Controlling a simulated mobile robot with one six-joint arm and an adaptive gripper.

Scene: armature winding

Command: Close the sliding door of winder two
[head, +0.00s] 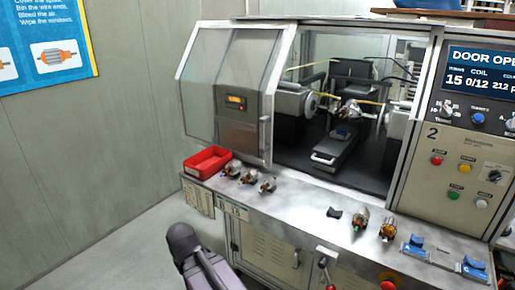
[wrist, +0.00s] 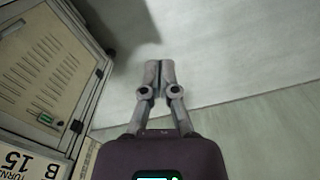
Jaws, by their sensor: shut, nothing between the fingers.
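Winder two (head: 432,133) carries the number 2 on its panel, and its display (head: 482,80) reads "DOOR OPE…", cut off at the edge. Its sliding door (head: 238,85) stands open at the left, with a glazed upper part and a vertical handle (head: 266,135) on its right edge. The opening to the right of the door shows the winding gear (head: 345,105) inside. My gripper (wrist: 160,68) is shut and empty in the wrist view, over bare floor beside the cabinet. In the head view only part of my arm shows at the bottom, well below the handle.
A red bin (head: 207,162) and several armatures (head: 250,180) lie on the ledge in front of the door. More armatures (head: 360,219) and blue holders (head: 416,242) stand farther right. The cabinet (wrist: 50,65) is left in the wrist view. The floor (wrist: 240,80) is clear.

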